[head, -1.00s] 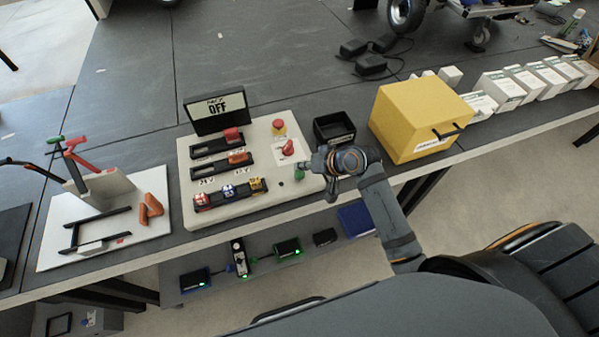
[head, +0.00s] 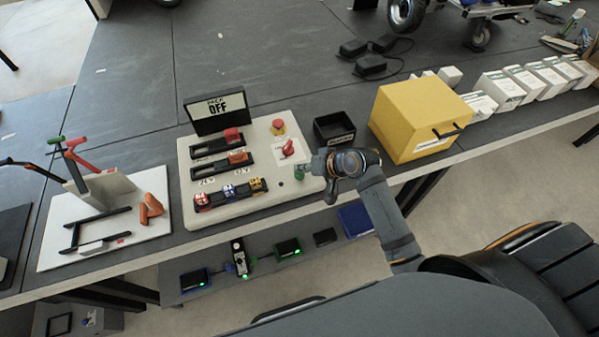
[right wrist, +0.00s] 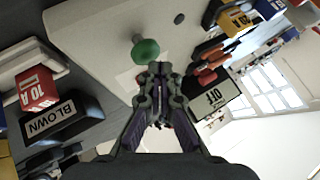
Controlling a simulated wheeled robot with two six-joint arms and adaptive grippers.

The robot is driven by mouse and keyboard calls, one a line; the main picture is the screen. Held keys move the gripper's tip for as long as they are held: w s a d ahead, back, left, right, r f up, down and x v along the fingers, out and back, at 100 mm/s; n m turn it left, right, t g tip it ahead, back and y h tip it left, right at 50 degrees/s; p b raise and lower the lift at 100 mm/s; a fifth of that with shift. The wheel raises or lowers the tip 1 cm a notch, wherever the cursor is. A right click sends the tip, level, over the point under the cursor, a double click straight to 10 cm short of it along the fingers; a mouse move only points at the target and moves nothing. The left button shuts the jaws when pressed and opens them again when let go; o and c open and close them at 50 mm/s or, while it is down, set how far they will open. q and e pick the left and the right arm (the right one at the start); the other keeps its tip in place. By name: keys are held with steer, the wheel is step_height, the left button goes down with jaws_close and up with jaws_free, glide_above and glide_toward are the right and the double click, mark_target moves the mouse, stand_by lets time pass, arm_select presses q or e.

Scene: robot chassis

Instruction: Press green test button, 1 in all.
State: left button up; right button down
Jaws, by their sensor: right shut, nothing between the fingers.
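The green test button (head: 299,176) is at the right edge of the light panel (head: 240,206), partly covered by my right gripper. In the right wrist view the green button (right wrist: 146,50) stands out from the panel as a round mushroom head on a stem. My right gripper (head: 307,168) is shut and empty, with its fingertips (right wrist: 160,70) close beside the green head; I cannot tell whether they touch. The display (head: 217,112) on the panel reads OFF. My left gripper is not in view.
Near the button are a red knob (head: 288,148), a red stop button (head: 278,127) and a black bin (head: 334,130). A yellow box (head: 420,112) stands to the right. Fuse blocks sit on the panel. A white fixture board (head: 140,235) lies left.

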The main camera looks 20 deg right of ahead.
mark_target(302, 174)
steer(key=shift+f, duration=0.65)
stand_by(0.4)
steer(key=shift+r, duration=0.1)
steer(key=shift+r+p, duration=0.95)
steer(key=shift+p, duration=0.1)
step_height(302, 174, up, 5)
steer(key=p, duration=0.6)
steer(key=shift+r, duration=0.15)
stand_by(0.5)
